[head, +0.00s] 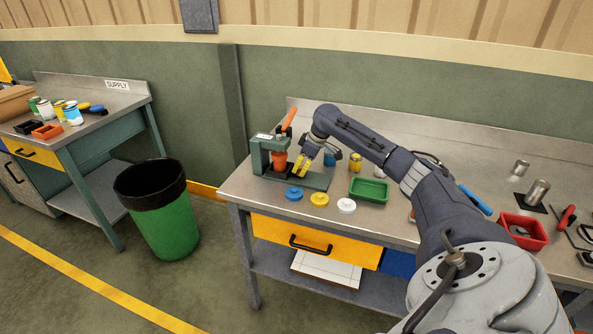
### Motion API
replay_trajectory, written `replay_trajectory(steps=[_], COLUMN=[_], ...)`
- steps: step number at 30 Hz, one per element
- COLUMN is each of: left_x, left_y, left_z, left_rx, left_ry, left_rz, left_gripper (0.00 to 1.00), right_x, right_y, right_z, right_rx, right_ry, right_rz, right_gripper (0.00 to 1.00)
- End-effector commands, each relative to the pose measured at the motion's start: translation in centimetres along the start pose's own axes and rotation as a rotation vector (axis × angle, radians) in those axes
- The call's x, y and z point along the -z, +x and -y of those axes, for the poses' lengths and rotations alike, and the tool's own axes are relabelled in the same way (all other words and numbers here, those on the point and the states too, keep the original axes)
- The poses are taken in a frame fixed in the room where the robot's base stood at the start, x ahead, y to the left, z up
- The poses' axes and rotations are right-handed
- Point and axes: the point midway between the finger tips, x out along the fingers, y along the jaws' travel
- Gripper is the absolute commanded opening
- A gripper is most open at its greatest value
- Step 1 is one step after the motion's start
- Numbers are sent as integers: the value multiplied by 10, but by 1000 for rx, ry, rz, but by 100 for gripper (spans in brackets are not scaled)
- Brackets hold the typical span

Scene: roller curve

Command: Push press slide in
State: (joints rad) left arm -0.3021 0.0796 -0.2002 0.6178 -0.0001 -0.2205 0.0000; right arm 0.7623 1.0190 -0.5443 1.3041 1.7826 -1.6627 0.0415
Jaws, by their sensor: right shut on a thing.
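The green press (262,155) stands at the left end of the workbench, with an orange lever (288,121) tilted up at its top. An orange-red cylindrical part (280,160) sits under the press head. A dark slide (270,172) shows low at the press base, partly hidden. My right gripper (299,166), with yellow fingers, is at the front right of the press, close to the slide. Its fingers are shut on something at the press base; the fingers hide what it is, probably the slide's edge. My left gripper is not in view.
Blue (294,194), yellow (320,199) and white (346,205) lids lie in front of the press. A green tray (369,190) and a yellow can (355,162) stand to the right. A red bin (524,231) is further right. A green waste bin (160,213) stands on the floor.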

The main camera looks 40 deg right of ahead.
Motion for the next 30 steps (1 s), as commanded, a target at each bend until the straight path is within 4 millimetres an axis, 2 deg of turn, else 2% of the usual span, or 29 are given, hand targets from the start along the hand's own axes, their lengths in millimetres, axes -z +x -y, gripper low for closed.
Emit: replay_trajectory(steps=[1, 5, 6, 14, 23, 26, 30], left_x=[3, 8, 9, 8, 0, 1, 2], left_y=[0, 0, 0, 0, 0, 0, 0], left_z=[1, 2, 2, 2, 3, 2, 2], left_rx=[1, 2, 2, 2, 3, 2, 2], left_ry=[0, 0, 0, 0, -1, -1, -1], left_rz=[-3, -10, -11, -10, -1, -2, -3], left_gripper=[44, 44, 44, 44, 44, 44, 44], right_x=[7, 8, 8, 6, 4, 4, 4], right_y=[-2, -2, -2, -2, -3, -10, -30], right_z=[0, 1, 1, 1, 0, 0, 0], right_rx=[0, 0, 0, 0, -1, -2, -3], right_ry=[2, 2, 2, 1, 0, -1, -1], right_rz=[-17, -19, -20, -15, -10, -10, -11], right_gripper=[0, 0, 13, 43, 44, 44, 44])
